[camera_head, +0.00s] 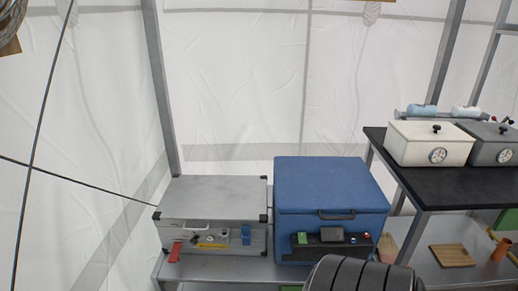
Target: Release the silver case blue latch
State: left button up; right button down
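The silver case (215,198) stands on a grey metal shelf at the left, with its lid down. The blue latch (246,235) is a small upright blue piece on the right part of its front. A red latch (175,252) is on the left part of the front and reaches lower, below the case's bottom edge. A light handle and a yellow strip (210,246) lie between them. Whether the blue latch is fastened is too small to tell. Neither of my grippers shows in this view, and nothing touches the case's front.
A blue box (330,185) with a dark control panel (332,243) stands close on the right. A black-topped table (450,184) with a white and a grey box is further right. A wooden board (452,255) lies below. Dark thin cables cross the left side.

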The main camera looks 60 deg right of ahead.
aim_at(245, 234)
jog(key=z, duration=1.75)
